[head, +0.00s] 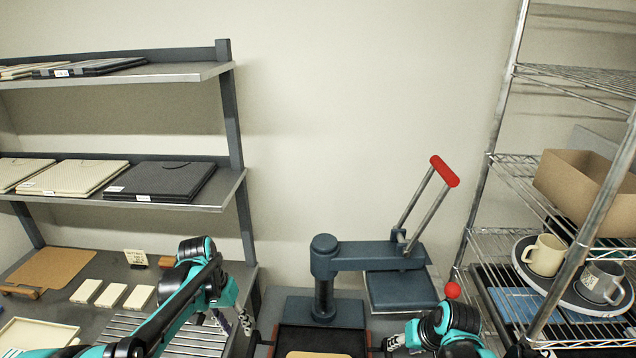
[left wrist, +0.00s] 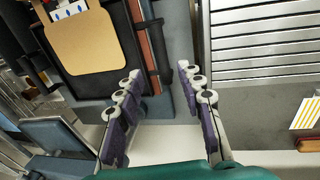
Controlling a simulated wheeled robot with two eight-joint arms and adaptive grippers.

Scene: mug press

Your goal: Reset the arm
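My left gripper (head: 236,322) is low in the head view, over the slatted rack at the left. In the left wrist view its two fingers (left wrist: 158,76) stand apart with nothing between them. My right gripper (head: 387,343) is at the bottom of the head view, beside the right edge of the dark tray (head: 320,338); its fingers are too small to tell open from shut. The blue-grey press (head: 365,257) stands in the middle, its red-gripped lever (head: 444,171) raised. Its upper plate (head: 400,290) is swung to the right.
A tan board (left wrist: 88,42) lies on the dark tray. A shelf (head: 115,205) with folders stands left. A wire rack (head: 560,85) at the right holds a cardboard box (head: 585,190), a cream mug (head: 545,254) and a grey mug (head: 602,281). A red ball knob (head: 452,290) shows by my right arm.

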